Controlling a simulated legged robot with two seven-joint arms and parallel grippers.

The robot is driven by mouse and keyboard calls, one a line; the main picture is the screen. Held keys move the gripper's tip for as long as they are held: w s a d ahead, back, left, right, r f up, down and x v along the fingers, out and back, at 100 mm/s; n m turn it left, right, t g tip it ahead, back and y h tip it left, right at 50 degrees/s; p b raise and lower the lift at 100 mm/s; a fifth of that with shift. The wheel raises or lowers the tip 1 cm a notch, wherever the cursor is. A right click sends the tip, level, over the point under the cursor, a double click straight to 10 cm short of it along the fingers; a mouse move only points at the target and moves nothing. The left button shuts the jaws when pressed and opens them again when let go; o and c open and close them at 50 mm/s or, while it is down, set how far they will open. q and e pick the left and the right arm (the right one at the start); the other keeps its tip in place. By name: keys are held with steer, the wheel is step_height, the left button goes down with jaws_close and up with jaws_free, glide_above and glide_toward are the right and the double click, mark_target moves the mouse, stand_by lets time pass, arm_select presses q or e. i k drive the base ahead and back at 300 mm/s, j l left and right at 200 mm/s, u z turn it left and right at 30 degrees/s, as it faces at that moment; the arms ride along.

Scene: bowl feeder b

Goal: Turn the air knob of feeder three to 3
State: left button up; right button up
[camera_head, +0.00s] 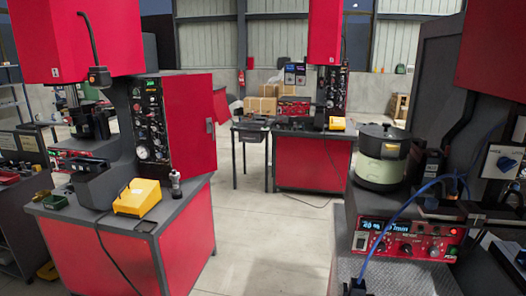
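A bowl feeder with a cream body and black top (383,158) stands on the right machine bench. In front of it is a red control box (412,240) with a lit blue display and a row of small dark knobs (406,248). The knob labels are too small to read. A pale panel (502,162) with a blue rotary knob (507,163) is at the right edge. I cannot tell which feeder is number three or which knob is its air knob. Neither gripper is seen in this view.
A red press machine (190,125) with gauges and a yellow box (138,198) stands at left. Another red station (313,163) is at the back. Blue cables (400,212) hang across the right control box. The grey floor (270,240) between the benches is clear.

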mark_target(433, 251)
steer(key=z, duration=1.25)
steer(key=i+l+z, duration=0.15)
steer(key=i, duration=0.3)
steer(key=i+l+z, duration=0.15)
steer(key=i, duration=0.35)
